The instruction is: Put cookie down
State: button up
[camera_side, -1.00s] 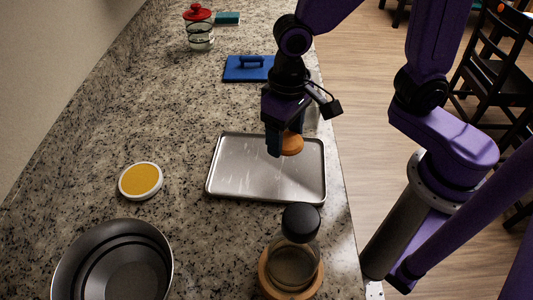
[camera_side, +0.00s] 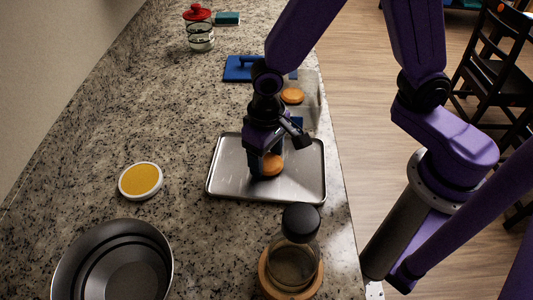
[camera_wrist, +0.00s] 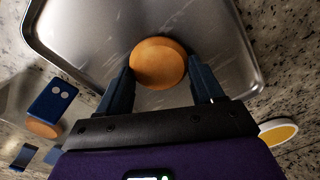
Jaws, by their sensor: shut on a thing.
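My gripper (camera_side: 263,172) is shut on a round orange-brown cookie (camera_side: 272,164), low over the metal baking tray (camera_side: 225,180). In the wrist view the cookie (camera_wrist: 158,62) is between the two blue fingers of my gripper (camera_wrist: 161,78), with the tray (camera_wrist: 85,35) behind it. I cannot tell whether the cookie touches the tray. A second cookie (camera_side: 292,96) lies farther back, on a pale flat surface (camera_side: 311,84); a cookie also shows at the left of the wrist view (camera_wrist: 42,129).
A glass jar with a black lid (camera_side: 300,222) stands in front of the tray on a wooden round. A metal pan (camera_side: 110,270) and a yellow-topped white dish (camera_side: 140,181) are at left. A blue handled tool (camera_side: 238,70) and red-lidded jar (camera_side: 198,14) are farther back.

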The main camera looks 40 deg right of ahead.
aim_at(267, 160)
jog(key=shift+f, duration=0.15)
jog(key=o, duration=1)
notch_tip(267, 160, up, 12)
jog(key=shift+r, duration=0.2)
jog(key=s+d+n, duration=1)
jog(key=s+d, duration=0.4)
jog(key=d, duration=0.2)
jog(key=shift+s+f+n, duration=0.3)
jog(key=shift+s+f, duration=0.1)
jog(key=shift+f, duration=0.05)
